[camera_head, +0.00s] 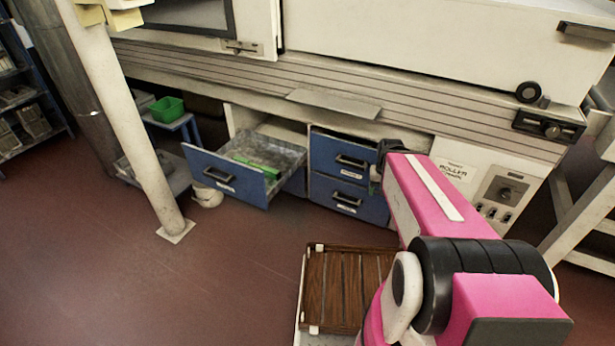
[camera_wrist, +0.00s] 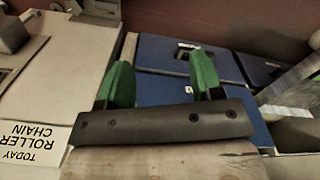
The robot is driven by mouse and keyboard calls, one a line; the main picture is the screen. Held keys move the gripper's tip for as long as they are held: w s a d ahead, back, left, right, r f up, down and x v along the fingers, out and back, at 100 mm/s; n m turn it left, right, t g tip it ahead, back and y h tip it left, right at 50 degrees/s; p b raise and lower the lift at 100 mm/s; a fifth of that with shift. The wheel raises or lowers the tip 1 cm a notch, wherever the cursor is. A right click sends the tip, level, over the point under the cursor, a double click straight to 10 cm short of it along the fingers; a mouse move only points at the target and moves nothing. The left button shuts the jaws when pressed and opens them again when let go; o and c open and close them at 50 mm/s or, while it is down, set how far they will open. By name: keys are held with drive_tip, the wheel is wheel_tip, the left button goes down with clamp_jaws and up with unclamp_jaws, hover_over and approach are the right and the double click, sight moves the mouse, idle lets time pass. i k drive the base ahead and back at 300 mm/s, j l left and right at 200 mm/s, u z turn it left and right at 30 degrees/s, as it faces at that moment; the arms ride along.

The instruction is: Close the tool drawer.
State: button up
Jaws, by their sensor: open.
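The tool drawer (camera_head: 228,178) stands pulled out of the cabinet under the long machine, left of centre in the head view. It has a blue front with a dark handle and a grey metal inside. A green item (camera_head: 258,168) lies in it. My gripper (camera_wrist: 161,80) shows two green fingers spread apart with nothing between them. In the head view its dark end is to the right of the open drawer, in front of the right edge of the shut drawers, and its fingertips are mostly hidden by my arm.
Two shut blue drawers (camera_head: 345,172) are right of the open one. A panel labelled roller chain (camera_head: 455,172) is further right. A pale post (camera_head: 130,125) stands left of the drawer. A slatted wooden tray (camera_head: 340,290) is near my arm. Red floor is clear before the drawer.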

sight(217, 170)
drive_tip(key=u, duration=1.55)
